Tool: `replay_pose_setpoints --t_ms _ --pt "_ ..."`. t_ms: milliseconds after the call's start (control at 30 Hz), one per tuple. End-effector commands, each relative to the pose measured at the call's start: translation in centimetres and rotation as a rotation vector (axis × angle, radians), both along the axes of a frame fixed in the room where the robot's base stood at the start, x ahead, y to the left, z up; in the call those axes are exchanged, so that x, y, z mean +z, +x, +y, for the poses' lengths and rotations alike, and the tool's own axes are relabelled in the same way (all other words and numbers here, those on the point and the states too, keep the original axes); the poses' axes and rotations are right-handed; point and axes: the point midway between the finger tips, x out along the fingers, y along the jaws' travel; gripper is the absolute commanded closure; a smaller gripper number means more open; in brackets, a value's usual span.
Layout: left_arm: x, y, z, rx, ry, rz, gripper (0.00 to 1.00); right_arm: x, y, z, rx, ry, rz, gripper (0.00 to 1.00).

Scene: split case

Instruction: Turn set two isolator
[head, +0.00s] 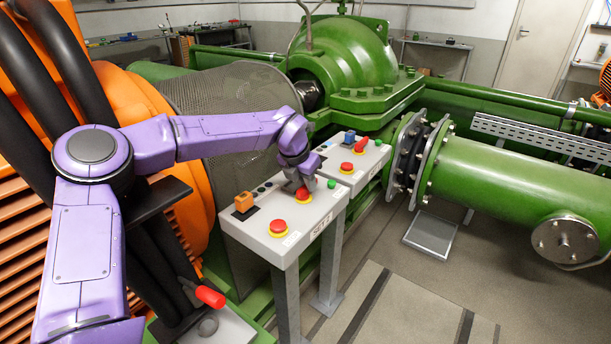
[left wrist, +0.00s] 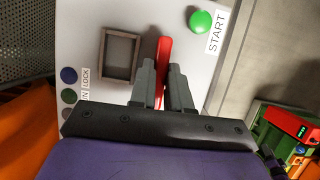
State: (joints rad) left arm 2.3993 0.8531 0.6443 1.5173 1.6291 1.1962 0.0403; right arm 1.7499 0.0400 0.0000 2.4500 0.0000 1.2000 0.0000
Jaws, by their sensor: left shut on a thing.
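The near control panel (head: 265,249) carries a front label that seems to read SET 2. My left gripper (head: 298,178) points down over this panel and is shut on the red handle. In the left wrist view the handle (left wrist: 164,50) stands as a narrow red bar between the fingertips (left wrist: 165,80). The green START button (left wrist: 200,22) is to its right and an empty square frame (left wrist: 121,56) to its left. My right gripper is out of view.
An orange block (head: 244,201) sits at the near panel's left. A second panel (head: 335,157) stands just behind, with its own red handle (head: 361,145) and blue block (head: 349,137). A mesh guard (head: 225,92) and green pipe (head: 490,185) flank the panels. Floor in front is clear.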

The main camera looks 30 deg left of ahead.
Motion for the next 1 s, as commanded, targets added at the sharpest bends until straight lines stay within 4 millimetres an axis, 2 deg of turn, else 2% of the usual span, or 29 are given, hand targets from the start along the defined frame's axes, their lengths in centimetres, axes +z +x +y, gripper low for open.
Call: replay_pose_setpoints --t_ms 600,633,700,1000 --pt "0.18 0.14 -0.07 -0.045 0.002 -0.006 1.0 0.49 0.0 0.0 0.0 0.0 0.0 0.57" --pt "0.18 0.14 -0.07 -0.045 0.002 -0.006 0.8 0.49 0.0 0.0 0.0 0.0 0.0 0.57" --pt "0.15 0.13 -0.08 -0.045 0.002 -0.005 0.57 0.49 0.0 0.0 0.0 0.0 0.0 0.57" --pt "0.17 0.01 -0.08 -0.043 0.0 -0.003 0.57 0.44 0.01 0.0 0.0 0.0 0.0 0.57"
